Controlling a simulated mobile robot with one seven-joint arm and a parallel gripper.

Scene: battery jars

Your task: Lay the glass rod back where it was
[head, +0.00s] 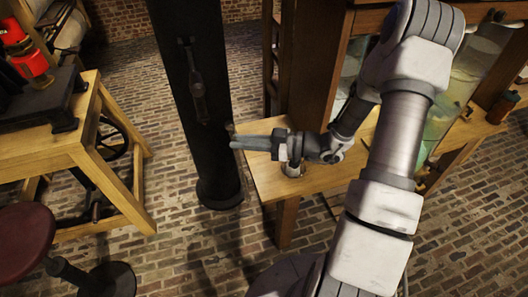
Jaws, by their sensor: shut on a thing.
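My gripper (240,142) reaches left from the arm, level above the left end of a wooden bench (268,188). Its fingers are closed together on something thin, which fits the glass rod. The rod itself is too thin and clear to make out in the head view. Large glass jars (470,75) with greenish contents stand at the right, partly hidden behind my arm.
A black iron column (190,90) stands just left of the fingertips. A brown jar with a dark lid (502,107) is at the bench's right. A wooden stand (60,150) with machinery and a dark red stool (22,240) are at left. Brick floor lies between.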

